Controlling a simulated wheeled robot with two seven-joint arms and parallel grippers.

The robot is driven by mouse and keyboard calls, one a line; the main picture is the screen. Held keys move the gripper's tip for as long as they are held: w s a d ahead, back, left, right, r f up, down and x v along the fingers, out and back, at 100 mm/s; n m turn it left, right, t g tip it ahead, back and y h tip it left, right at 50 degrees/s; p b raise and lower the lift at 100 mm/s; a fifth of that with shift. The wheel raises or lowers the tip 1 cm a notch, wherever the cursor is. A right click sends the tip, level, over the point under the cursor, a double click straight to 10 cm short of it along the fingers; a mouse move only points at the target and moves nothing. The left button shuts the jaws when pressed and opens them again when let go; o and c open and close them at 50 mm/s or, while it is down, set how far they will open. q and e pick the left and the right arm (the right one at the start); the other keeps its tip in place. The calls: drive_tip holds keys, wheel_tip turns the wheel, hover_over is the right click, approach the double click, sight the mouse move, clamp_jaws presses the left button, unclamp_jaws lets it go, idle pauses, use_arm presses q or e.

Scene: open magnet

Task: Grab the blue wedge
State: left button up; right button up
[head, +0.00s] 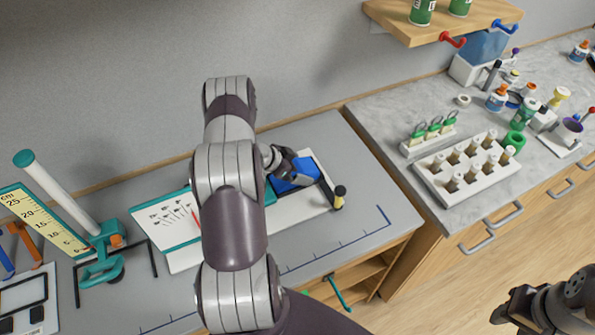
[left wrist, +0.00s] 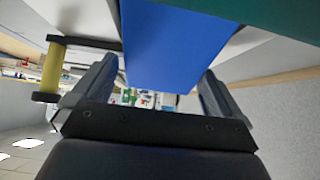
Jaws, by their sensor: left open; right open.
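The blue wedge (head: 292,175) lies on the right part of a white board with teal edging (head: 178,205), on the grey bench top. My left gripper (head: 290,163) is down at the wedge, partly hidden by its own wrist in the head view. In the left wrist view the blue wedge (left wrist: 175,45) reaches down between the two open fingers of my left gripper (left wrist: 155,85). I cannot tell whether either finger touches it. My right gripper (head: 507,305) is at the lower right of the head view, over the floor, away from the wedge.
A small yellow-and-black post (head: 338,196) stands at the board's right end, close to my left gripper. A teal stand with a white tube (head: 58,195) is at the left. A rack of vials (head: 470,168) sits on the right counter. Bare bench lies in front of the board.

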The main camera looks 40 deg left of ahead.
use_arm(q)
drive_tip(key=shift+s+a, duration=0.1)
drive_tip(key=shift+s, duration=0.05)
drive_tip(key=c, duration=1)
drive_tip(key=shift+r, duration=0.15)
